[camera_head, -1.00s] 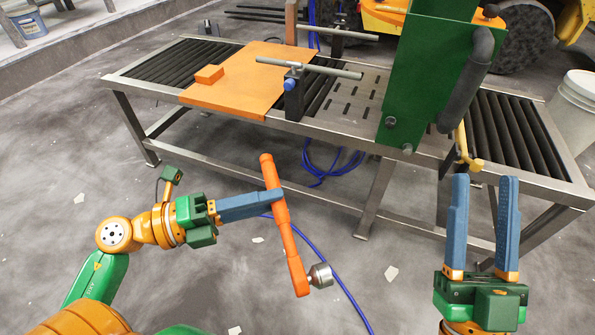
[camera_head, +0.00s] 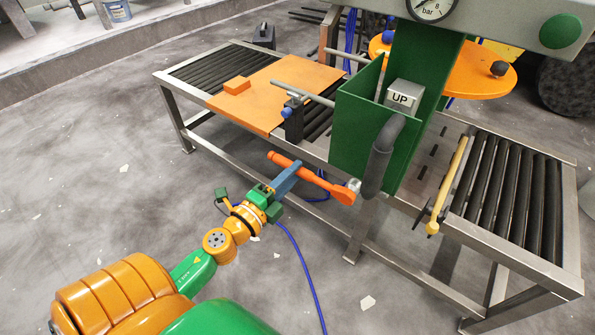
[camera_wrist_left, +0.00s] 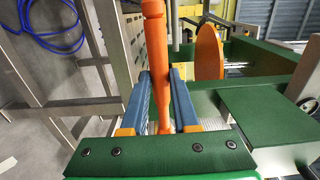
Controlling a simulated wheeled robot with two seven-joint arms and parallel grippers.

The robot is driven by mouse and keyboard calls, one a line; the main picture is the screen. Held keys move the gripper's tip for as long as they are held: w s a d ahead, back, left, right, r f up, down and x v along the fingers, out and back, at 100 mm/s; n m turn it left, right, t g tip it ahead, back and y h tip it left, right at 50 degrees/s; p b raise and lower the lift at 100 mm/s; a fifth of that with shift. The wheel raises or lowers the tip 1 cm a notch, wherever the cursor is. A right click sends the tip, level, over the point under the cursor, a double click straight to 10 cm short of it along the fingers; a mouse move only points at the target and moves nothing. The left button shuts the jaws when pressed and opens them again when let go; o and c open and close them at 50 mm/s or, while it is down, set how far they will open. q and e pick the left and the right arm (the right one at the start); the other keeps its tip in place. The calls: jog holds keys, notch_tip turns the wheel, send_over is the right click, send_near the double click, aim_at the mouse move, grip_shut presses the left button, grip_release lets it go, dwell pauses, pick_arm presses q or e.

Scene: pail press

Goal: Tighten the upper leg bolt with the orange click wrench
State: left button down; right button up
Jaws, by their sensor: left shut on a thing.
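The orange click wrench (camera_head: 316,178) is held in my left gripper (camera_head: 288,174), whose blue fingers are shut on its shaft. The wrench slants down to the right in the head view, and its grey socket end (camera_head: 353,187) is close to the lower front of the green press leg (camera_head: 352,135). I cannot tell whether it touches the leg. The leg bolts cannot be made out now. In the left wrist view the orange shaft (camera_wrist_left: 155,60) runs between the blue fingers; its socket end is not visible. My right gripper is out of view.
A black padded handle (camera_head: 379,160) stands out from the leg, just right of the socket. An orange sheet (camera_head: 275,95) with an orange block (camera_head: 237,86) lies on the roller table (camera_head: 180,128). A yellow bar (camera_head: 449,185) lies at the right. Blue hose (camera_head: 303,265) runs over the floor.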

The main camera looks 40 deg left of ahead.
pick_arm(q)
jog(key=shift+a, duration=0.1)
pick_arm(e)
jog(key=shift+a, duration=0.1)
pick_arm(q)
jog(key=w+p, duration=0.1)
jog(key=w, duration=0.3)
jog(key=shift+w+r, duration=0.1)
jog(key=shift+w, duration=0.1)
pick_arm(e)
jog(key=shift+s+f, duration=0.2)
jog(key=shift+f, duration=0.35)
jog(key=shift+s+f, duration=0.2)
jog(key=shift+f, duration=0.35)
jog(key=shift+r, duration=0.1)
pick_arm(q)
jog(key=shift+w, duration=0.25)
jog(key=shift+w+d, duration=0.2)
jog(key=shift+w, duration=0.85)
